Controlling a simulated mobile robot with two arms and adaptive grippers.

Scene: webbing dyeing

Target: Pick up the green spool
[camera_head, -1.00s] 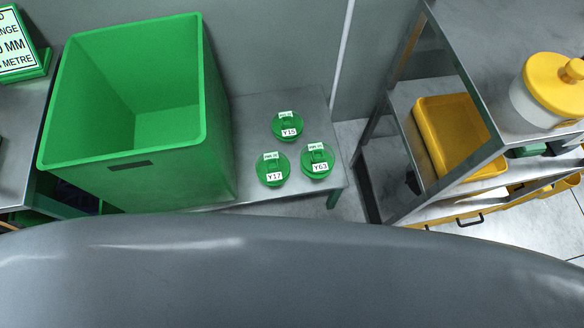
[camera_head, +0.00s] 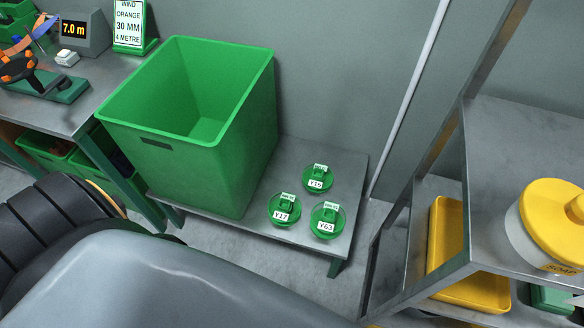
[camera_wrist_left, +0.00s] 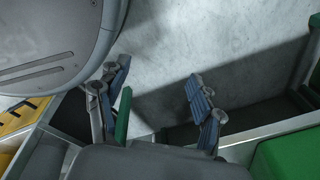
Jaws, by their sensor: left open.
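Three green spools stand together on a low grey metal table (camera_head: 345,165) in the head view. They are labelled Y15 (camera_head: 317,178), Y17 (camera_head: 284,210) and Y63 (camera_head: 327,220). Y15 is at the back, Y17 front left and Y63 front right. My left gripper (camera_wrist_left: 158,72) shows in the left wrist view. It is open, with bare grey floor beyond its fingers and no spool between them. It does not show in the head view, so its place relative to the spools cannot be told. My right gripper is not in view.
A big open green bin (camera_head: 205,165) stands on the low table, left of the spools. A workbench (camera_head: 75,115) with a display (camera_head: 82,32) and a sign (camera_head: 130,25) is at the left. A metal shelf (camera_head: 520,135) with a yellow tray (camera_head: 445,245) and soap tub (camera_head: 550,225) is at the right.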

